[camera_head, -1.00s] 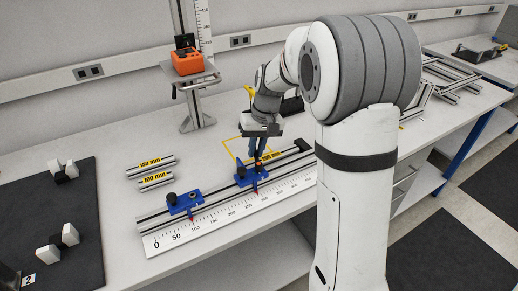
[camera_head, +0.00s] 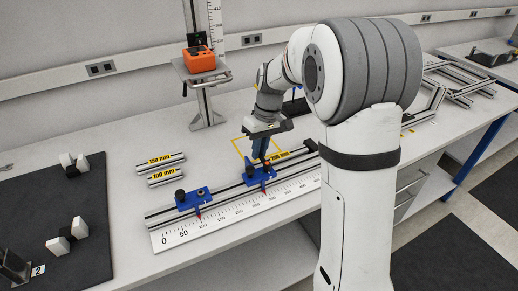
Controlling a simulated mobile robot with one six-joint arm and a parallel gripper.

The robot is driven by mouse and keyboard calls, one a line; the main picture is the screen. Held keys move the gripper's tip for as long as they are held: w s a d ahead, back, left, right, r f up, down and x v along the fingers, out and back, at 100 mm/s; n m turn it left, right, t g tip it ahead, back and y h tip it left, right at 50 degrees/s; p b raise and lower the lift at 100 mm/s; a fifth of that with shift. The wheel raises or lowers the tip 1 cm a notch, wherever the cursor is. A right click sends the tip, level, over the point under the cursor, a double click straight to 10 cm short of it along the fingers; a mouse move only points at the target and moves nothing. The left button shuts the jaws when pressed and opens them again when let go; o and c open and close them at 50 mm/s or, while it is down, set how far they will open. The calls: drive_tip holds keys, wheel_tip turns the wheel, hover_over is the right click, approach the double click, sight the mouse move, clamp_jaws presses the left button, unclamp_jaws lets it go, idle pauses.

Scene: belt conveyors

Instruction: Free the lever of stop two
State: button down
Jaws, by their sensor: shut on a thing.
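Two blue stops sit on a metal rail (camera_head: 228,191) behind a white ruler. The left stop (camera_head: 192,199) has a dark knob and a red pointer near the 100 mark. The right stop (camera_head: 253,180) sits farther along, also with a red pointer. My gripper (camera_head: 262,159) points down at the right stop, its fingers shut on that stop's lever. The lever is hidden by the fingers and too small to make out. No number shows on either stop, so I cannot read which is stop two.
Two gauge bars marked 150 mm (camera_head: 160,163) and 100 mm (camera_head: 164,178) lie left of the rail. A yellow outline (camera_head: 237,147) is behind it. An orange device (camera_head: 199,60) stands on a post at the back. A dark mat (camera_head: 87,215) with white blocks lies left.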

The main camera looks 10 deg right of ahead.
drive_tip(key=shift+w+r, duration=0.1)
drive_tip(key=shift+r, duration=0.05)
drive_tip(key=c, duration=1.4)
unclamp_jaws()
drive_tip(key=shift+c, duration=0.2)
wheel_tip(320, 180, up, 8)
drive_tip(key=d, duration=0.1)
drive_tip(key=shift+w+d+f, duration=0.15)
drive_tip(key=shift+w+f, duration=0.1)
drive_tip(key=shift+w, duration=0.05)
drive_tip(key=s+d+f+m+t+h, duration=0.1)
drive_tip(key=s+d+m, duration=0.1)
drive_tip(key=s, duration=1)
drive_tip(key=s+d+f+m+t+h, duration=0.1)
drive_tip(key=s+d+m+t, duration=0.1)
drive_tip(key=s, duration=1)
drive_tip(key=shift+s+d+f+m+t, duration=0.3)
drive_tip(key=shift+f+m, duration=0.1)
drive_tip(key=shift+m, duration=0.3)
